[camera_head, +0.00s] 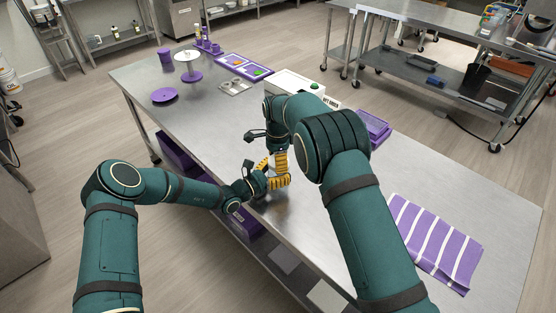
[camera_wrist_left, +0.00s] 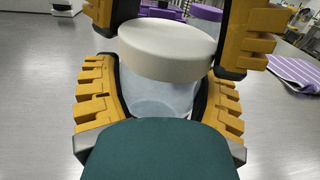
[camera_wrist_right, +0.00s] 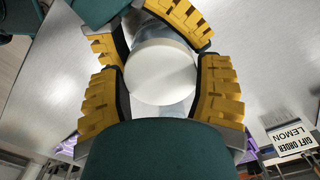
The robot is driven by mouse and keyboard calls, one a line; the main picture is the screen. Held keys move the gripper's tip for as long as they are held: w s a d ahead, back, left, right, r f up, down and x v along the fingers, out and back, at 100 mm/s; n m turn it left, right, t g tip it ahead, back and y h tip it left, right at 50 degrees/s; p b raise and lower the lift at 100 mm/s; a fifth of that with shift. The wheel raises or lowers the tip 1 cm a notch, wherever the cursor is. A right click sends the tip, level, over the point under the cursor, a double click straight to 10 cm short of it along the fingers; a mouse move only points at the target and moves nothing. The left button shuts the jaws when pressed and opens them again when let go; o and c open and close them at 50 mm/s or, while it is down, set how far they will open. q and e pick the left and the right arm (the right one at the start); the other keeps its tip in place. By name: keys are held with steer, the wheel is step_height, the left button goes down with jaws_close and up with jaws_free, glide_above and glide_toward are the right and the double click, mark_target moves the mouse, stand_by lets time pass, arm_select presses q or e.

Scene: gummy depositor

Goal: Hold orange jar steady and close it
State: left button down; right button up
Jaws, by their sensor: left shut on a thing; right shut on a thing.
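The jar (camera_wrist_left: 160,98) is a clear, upright cylinder with a pale cream lid (camera_wrist_left: 165,50) on its top. No orange shows on it, and its contents cannot be made out. My left gripper (camera_wrist_left: 158,84) has its yellow ribbed fingers shut around the jar body from both sides. My right gripper (camera_wrist_right: 160,68) comes from above, its yellow fingers shut on either side of the lid, which also shows in the right wrist view (camera_wrist_right: 161,80). In the head view both grippers meet near the table's front edge and hide most of the jar.
The steel table (camera_head: 330,190) is bare around the grippers. A white box (camera_head: 292,86) with a green button stands behind my right arm, with a "GIFT ORDER LEMON" sign (camera_wrist_right: 292,138).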

steer(key=m, duration=0.9)
steer(key=shift+w+m, duration=0.15)
steer(key=shift+m, duration=0.25)
steer(key=m, duration=0.5)
steer(key=shift+m, duration=0.4)
steer(key=m, duration=0.4)
steer(key=shift+d+f, duration=0.35)
steer(key=shift+f, duration=0.05)
steer(key=shift+a+r+m, duration=0.15)
steer(key=shift+r+m, duration=0.25)
steer(key=shift+m, duration=0.2)
steer(key=o, duration=0.7)
